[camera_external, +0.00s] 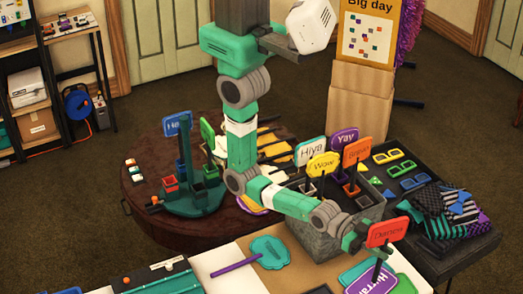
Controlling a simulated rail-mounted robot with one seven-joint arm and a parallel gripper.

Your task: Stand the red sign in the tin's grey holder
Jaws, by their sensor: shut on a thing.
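The red sign (387,231), a lettered plate on a dark stick, is at the lower right. My gripper (366,241) is beside it, shut on the sign and holding it roughly upright over the front table. The exact grip spot is partly hidden. A dark grey speckled box (330,243), perhaps the tin, stands behind and left of my gripper. Small square holders show at its top, with signs in or by them.
Yellow (323,165), orange (357,151) and purple (343,139) signs crowd around the box. A teal stand (193,208) with small cups and blue and green signs is on the round brown table (150,222). Folded patterned cloths (447,212) lie at right.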

